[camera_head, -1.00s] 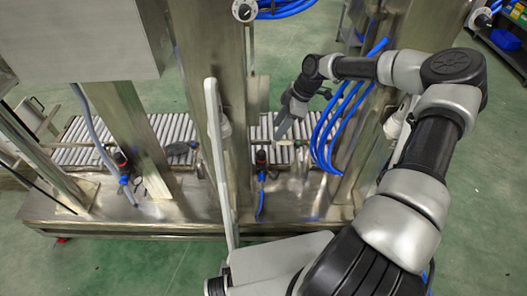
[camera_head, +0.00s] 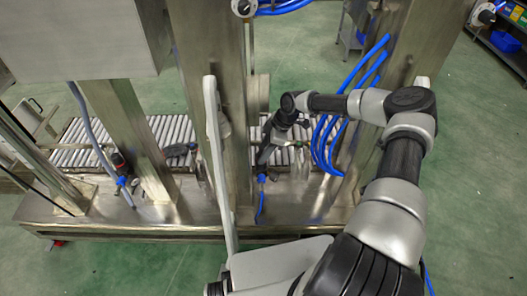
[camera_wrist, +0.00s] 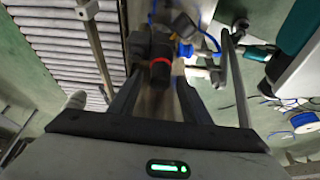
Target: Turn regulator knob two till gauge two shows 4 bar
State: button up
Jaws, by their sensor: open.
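A black regulator knob with a red ring (camera_wrist: 160,66) shows in the wrist view, just ahead of my gripper (camera_wrist: 158,98). The two jaws are open, one on each side of the knob's line; I cannot tell whether they touch it. In the head view my gripper (camera_head: 264,156) points down over this right-hand regulator and hides it, leaving its blue fitting (camera_head: 262,178) visible. Another black regulator with a red ring (camera_head: 119,161) stands at the left. No number labels are legible. I cannot make out a gauge dial or reading.
Steel posts (camera_head: 226,120) stand close left of my gripper. Blue hoses (camera_head: 330,145) hang to its right. A roller conveyor (camera_head: 172,130) runs behind, and a steel base plate (camera_head: 180,208) lies below.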

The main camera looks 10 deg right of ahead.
jog(key=c, duration=1)
jog(key=shift+c, duration=0.2)
jog(key=shift+m, duration=0.3)
jog(key=m+t, duration=0.1)
jog(key=m, duration=0.2)
jog(key=shift+s+h, duration=0.1)
jog(key=shift+h, duration=0.3)
jog(key=shift+s+a+m+t+h+b, duration=0.15)
jog(key=shift+m+t+b, duration=0.35)
jog(key=shift+m, duration=0.55)
jog(key=shift+w+d+m+t+h+b, duration=0.1)
jog(key=shift+m+t+h+b, duration=0.35)
jog(key=shift+m, duration=0.6)
jog(key=o, duration=1)
jog(key=shift+a, duration=0.1)
